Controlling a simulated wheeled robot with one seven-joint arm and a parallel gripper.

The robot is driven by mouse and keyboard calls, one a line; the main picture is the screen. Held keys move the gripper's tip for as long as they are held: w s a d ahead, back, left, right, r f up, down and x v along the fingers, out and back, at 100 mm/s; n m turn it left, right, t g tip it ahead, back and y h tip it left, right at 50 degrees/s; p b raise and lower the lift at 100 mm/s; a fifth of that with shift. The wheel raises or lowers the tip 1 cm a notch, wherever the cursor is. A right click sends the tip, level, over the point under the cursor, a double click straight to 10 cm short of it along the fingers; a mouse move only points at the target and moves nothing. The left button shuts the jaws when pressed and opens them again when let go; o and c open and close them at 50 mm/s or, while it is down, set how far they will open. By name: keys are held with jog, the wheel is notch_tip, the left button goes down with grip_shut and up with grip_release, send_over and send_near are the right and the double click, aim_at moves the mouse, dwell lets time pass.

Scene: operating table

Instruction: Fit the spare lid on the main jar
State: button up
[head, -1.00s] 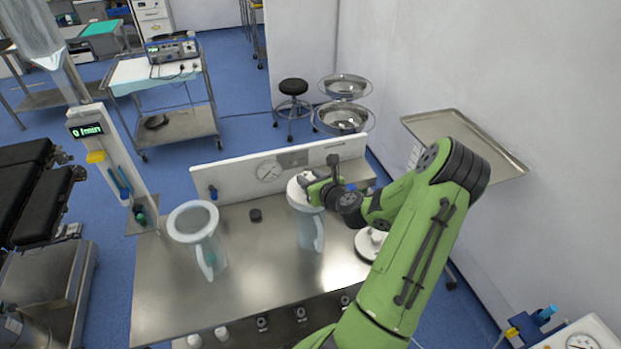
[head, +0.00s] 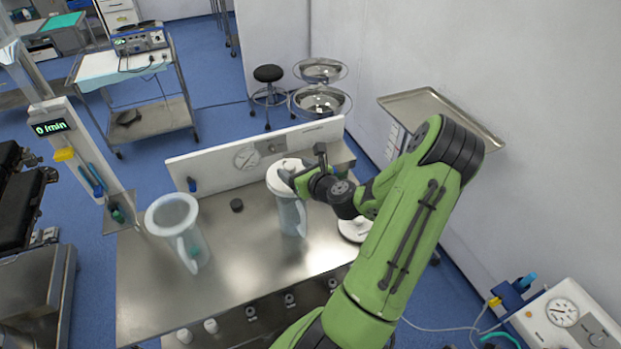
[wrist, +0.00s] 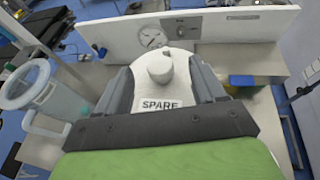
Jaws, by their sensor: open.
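The white spare lid (head: 283,172), with a round knob, sits on top of the right-hand clear jar (head: 291,217). Its SPARE label faces me in the wrist view (wrist: 160,104). My gripper (head: 299,180) is at this lid, with its fingers apart on either side of the knob. Whether they touch the lid is unclear. The left-hand clear jar (head: 187,238), with a handle, stands uncovered on the steel table; it also shows in the wrist view (wrist: 50,95). No label naming the main jar is readable. The wrist view hides the right-hand jar's body.
A white round piece (head: 352,229) lies right of the jars, partly behind my arm. A white panel with a gauge (head: 246,156) edges the steel table (head: 150,295) behind. Bare tabletop lies in front.

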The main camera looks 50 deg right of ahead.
jog(key=b+v, duration=0.7)
jog(key=v, duration=0.5)
dwell(0.3)
